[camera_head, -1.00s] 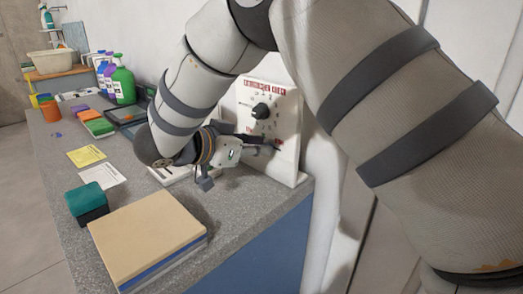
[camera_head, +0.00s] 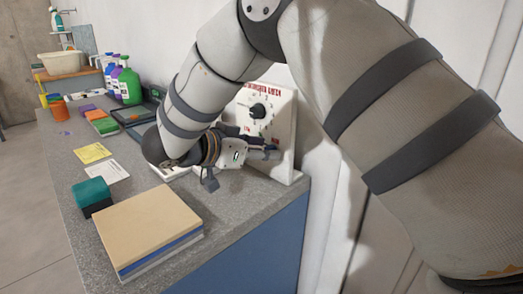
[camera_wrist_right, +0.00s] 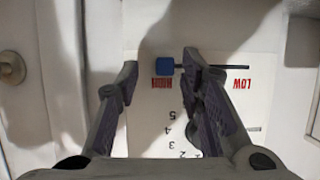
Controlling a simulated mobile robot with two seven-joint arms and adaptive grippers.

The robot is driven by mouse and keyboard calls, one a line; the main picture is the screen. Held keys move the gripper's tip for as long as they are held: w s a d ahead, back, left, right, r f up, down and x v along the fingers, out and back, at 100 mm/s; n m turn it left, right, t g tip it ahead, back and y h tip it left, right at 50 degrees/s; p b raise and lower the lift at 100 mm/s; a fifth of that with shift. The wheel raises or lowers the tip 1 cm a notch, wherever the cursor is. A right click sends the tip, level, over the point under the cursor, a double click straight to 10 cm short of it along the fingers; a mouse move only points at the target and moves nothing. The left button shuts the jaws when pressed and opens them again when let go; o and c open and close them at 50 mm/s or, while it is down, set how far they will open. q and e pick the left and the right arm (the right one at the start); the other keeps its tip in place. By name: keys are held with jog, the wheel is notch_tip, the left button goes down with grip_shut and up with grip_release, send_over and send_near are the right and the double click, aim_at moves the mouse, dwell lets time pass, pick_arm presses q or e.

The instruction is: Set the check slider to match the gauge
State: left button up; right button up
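A white check panel (camera_head: 286,115) stands upright at the counter's right end, with red lettering and a round black dial knob (camera_head: 258,111) with numbers around it. In the right wrist view the panel is upside down; a small blue slider knob (camera_wrist_right: 165,66) sits at the left end of a thin dark track (camera_wrist_right: 228,67), by a red label. "LOW" is by the track's other end. My right gripper (camera_wrist_right: 160,70) is open, its fingers either side of the blue knob, the right finger nearer; contact cannot be told. In the head view the right gripper (camera_head: 270,152) is before the panel's lower part. My left gripper is not in view.
A tan-topped stack (camera_head: 145,225) lies at the counter's front, with a teal-and-black block (camera_head: 92,195) and yellow (camera_head: 92,152) and white cards beside it. Bottles (camera_head: 128,85) and trays stand farther back. A white wall (camera_head: 330,190) is close right of the panel.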

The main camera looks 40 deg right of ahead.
jog(key=v, duration=1.2)
